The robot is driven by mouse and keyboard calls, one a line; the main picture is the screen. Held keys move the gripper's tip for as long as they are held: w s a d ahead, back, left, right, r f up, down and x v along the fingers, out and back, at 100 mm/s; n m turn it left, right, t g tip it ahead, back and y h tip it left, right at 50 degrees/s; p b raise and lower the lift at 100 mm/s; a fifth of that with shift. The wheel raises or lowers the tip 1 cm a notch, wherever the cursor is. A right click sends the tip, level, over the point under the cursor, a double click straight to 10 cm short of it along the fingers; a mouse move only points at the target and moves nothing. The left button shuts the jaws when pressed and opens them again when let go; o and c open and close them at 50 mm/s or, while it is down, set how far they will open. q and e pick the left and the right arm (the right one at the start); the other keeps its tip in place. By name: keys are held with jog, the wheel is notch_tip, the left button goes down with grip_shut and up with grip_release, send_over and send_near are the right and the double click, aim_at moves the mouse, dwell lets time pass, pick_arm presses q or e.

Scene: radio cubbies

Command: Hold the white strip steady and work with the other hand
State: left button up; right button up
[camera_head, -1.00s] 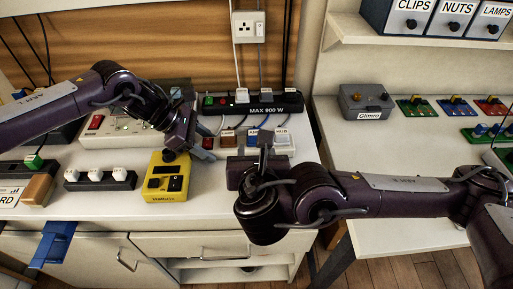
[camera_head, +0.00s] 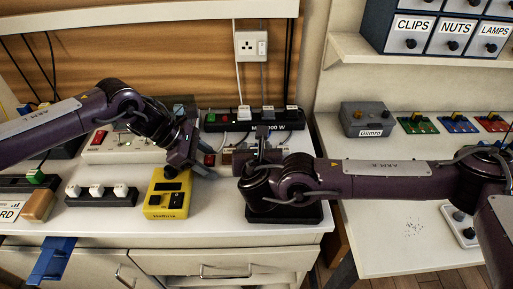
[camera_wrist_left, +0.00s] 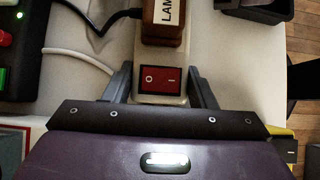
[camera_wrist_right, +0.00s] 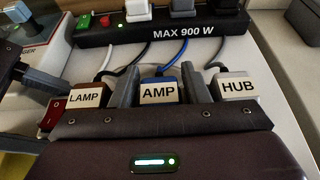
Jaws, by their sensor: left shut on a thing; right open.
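The white strip (camera_wrist_left: 142,58) has a red rocker switch (camera_wrist_left: 162,79) at one end. It carries plugs labelled LAMP (camera_wrist_right: 84,97), AMP (camera_wrist_right: 158,93) and HUB (camera_wrist_right: 237,88). In the left wrist view my left gripper (camera_wrist_left: 161,85) is shut on the strip's switch end, one finger on each side. In the head view my left gripper (camera_head: 196,166) is behind the yellow device. My right gripper (camera_wrist_right: 171,87) is open, its fingers on either side of the blue AMP plug. In the head view my right gripper (camera_head: 262,142) and its arm hide most of the strip.
A black power strip marked MAX 900 W (camera_wrist_right: 118,34) lies behind, with cables running to the plugs. A yellow device (camera_head: 167,197) stands in front of my left gripper. A black strip with white switches (camera_head: 100,196) is further left. The right table has free room.

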jog(key=c, duration=0.6)
jog(key=shift+r, duration=0.2)
jog(key=shift+r, duration=1.85)
pick_arm(q)
jog(key=o, duration=0.8)
jog(key=shift+o, duration=0.2)
